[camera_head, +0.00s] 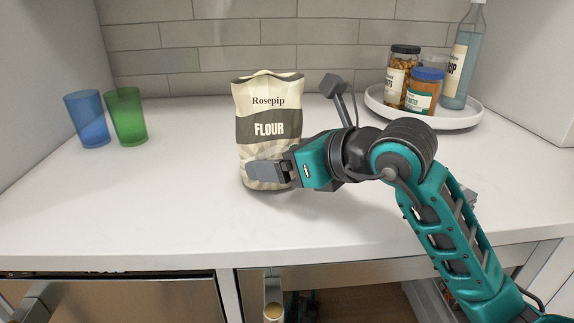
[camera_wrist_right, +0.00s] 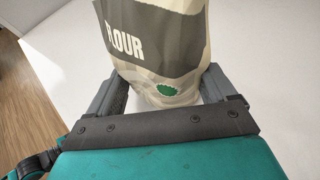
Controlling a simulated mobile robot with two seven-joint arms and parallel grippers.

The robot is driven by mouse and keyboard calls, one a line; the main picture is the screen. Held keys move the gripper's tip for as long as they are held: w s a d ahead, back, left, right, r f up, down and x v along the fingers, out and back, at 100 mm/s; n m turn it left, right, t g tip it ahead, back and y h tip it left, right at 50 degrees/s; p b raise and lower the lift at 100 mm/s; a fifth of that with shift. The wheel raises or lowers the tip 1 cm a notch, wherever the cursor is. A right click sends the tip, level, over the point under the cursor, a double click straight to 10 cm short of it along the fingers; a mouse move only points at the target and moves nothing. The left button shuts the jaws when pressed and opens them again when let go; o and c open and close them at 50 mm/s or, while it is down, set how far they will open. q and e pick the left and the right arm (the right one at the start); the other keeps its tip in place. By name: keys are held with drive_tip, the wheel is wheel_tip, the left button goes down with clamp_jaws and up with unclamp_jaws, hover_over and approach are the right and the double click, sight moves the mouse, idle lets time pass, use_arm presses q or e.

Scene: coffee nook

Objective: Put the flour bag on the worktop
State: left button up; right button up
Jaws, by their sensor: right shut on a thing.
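The flour bag (camera_head: 269,128) is cream with a dark grey band reading FLOUR. It stands upright at the middle of the white worktop (camera_head: 190,215), its base on or very near the surface; I cannot tell which. My right gripper (camera_head: 268,172) is shut on the lower part of the bag. In the right wrist view, the bag (camera_wrist_right: 165,45) sits between the two fingers of the right gripper (camera_wrist_right: 165,95), one on each side. My left gripper is not in view.
A blue glass (camera_head: 87,119) and a green glass (camera_head: 126,117) stand at the left. The worktop's front left and middle are clear. Below the front edge is an open drawer or cupboard (camera_head: 350,306).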

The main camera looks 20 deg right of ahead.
drive_tip(key=shift+r, duration=0.2)
drive_tip(key=shift+f, duration=0.25)
drive_tip(key=o, duration=1.8)
drive_tip(key=shift+s+f, duration=0.1)
drive_tip(key=shift+c, duration=0.2)
